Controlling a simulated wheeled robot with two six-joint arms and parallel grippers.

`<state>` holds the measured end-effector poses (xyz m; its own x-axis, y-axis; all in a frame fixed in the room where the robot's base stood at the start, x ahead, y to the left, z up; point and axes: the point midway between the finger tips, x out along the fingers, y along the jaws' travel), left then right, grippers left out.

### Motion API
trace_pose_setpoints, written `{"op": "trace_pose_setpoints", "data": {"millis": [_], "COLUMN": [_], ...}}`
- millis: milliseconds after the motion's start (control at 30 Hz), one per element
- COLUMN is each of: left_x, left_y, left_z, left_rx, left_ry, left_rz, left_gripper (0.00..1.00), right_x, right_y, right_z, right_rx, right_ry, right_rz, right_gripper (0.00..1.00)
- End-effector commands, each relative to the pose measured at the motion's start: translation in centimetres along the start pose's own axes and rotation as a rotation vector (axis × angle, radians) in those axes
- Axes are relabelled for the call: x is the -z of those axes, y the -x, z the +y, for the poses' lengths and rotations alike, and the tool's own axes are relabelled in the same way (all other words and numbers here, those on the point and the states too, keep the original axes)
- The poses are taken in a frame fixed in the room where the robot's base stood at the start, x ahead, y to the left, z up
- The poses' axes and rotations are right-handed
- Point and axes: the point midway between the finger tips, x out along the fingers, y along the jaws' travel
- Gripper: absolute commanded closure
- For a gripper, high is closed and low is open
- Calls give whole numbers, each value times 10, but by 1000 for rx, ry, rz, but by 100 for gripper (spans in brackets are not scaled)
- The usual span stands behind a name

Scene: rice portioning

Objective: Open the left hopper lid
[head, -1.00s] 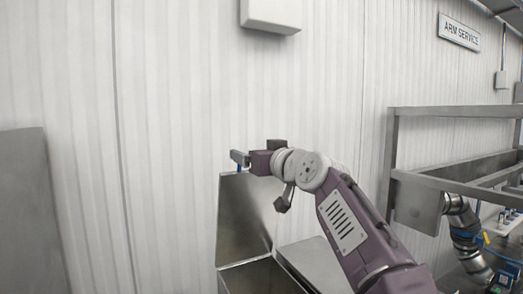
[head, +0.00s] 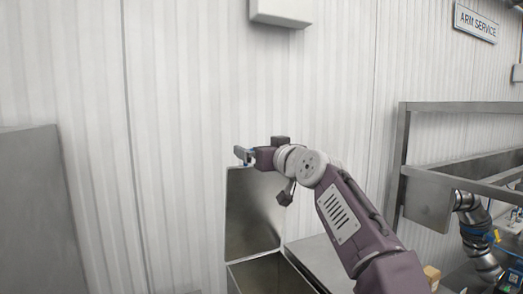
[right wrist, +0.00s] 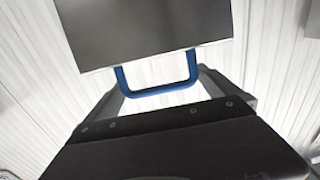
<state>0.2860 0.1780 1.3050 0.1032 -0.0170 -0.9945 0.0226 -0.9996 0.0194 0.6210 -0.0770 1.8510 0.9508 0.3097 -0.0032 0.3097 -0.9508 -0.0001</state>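The left hopper lid (head: 252,215) stands raised and near upright against the wall side of the hopper (head: 262,276), whose opening shows below it. In the right wrist view the lid (right wrist: 150,25) fills the upper middle, with its blue handle (right wrist: 158,88) on the near edge. My right gripper (head: 243,155) is at the lid's top edge. Its fingers (right wrist: 162,88) are spread, one on each side of the handle; I cannot tell whether they touch it. My left gripper is not in view.
A flat metal surface (head: 318,258) lies right of the open hopper. A steel frame (head: 430,175) stands farther right, with a metallic arm-like device (head: 478,240) beside it. A grey metal panel (head: 40,215) is at the left. The ribbed wall (head: 180,100) is behind.

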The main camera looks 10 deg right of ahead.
Motion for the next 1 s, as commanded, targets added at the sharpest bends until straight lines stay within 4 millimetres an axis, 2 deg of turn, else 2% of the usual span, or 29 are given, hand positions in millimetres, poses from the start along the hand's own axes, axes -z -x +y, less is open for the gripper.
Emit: {"op": "trace_pose_setpoints", "data": {"millis": [133, 300, 500, 633, 1000], "left_x": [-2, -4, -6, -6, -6], "left_y": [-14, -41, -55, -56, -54], "left_z": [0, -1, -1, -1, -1], "left_rx": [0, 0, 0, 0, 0], "left_ry": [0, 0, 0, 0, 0], "left_rz": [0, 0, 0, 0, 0], "left_gripper": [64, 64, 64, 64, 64], "right_x": [-4, -6, -4, -1, 0], "right_y": [13, 52, 84, 90, 90], "right_z": [0, 1, 0, 0, 0], "right_rx": [-1, -2, -1, 0, 0], "right_ry": [1, 1, 0, 0, 0], "right_rz": [3, 5, 0, 0, 0], "right_gripper": [0, 0, 0, 0, 0]}}
